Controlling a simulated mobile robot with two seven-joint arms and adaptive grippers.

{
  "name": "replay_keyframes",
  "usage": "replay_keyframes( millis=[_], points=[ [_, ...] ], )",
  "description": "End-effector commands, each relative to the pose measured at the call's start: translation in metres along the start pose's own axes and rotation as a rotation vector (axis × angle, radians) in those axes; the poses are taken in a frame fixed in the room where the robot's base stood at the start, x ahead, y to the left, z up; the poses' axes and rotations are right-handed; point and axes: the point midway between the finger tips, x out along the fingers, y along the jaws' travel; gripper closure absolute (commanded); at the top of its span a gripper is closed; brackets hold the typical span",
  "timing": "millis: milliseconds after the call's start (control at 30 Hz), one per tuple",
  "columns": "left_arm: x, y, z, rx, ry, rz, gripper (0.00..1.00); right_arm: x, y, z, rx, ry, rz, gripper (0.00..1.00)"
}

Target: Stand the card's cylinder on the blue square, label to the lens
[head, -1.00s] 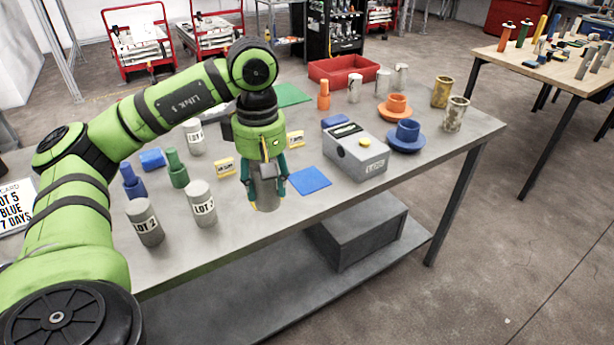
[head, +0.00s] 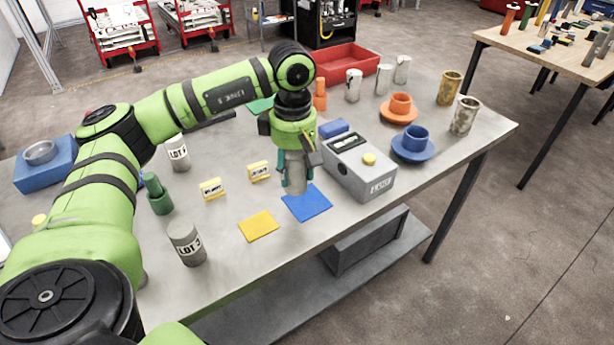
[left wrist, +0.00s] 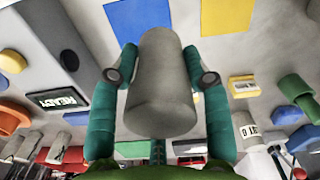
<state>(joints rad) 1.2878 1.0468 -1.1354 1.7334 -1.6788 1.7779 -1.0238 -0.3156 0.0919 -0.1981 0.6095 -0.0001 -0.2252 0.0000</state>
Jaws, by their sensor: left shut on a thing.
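My left gripper (head: 297,182) is shut on a plain grey cylinder (left wrist: 160,85) and holds it upright, fingers on both sides. No label shows on the side of it that I see. In the head view the cylinder's lower end overlaps the far part of the blue square (head: 308,206); I cannot tell whether it touches. The blue square also shows beyond the cylinder in the left wrist view (left wrist: 136,16). The card's text is not in view. My right gripper is not in view.
A yellow square (head: 258,226) lies left of the blue one. A grey labelled cylinder (head: 187,243), another (head: 178,153) and a green bottle-like piece (head: 158,194) stand further left. Two small yellow-and-white blocks (head: 213,189) lie behind. Orange (head: 398,107) and blue (head: 412,143) cups stand right.

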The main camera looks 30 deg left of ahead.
Motion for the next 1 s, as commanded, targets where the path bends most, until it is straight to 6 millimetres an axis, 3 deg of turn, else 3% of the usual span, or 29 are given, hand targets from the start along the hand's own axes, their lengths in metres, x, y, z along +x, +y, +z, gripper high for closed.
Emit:
replay_keyframes(
  millis=[133, 367, 600, 967, 1000],
  points=[
    [0.01, 0.02, 0.009, 0.001, -0.001, 0.0, 1.0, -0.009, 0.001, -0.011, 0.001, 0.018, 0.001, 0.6],
    [0.026, 0.026, 0.011, 0.0, 0.001, -0.002, 1.0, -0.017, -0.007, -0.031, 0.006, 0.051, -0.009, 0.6],
    [0.055, 0.026, 0.011, -0.001, 0.001, 0.001, 1.0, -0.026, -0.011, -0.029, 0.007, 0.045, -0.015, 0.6],
    [0.061, 0.026, 0.011, 0.0, 0.001, 0.002, 1.0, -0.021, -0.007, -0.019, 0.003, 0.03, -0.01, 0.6],
    [0.06, 0.026, 0.011, 0.0, 0.001, 0.0, 0.4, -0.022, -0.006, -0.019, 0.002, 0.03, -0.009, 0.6]
  ],
)
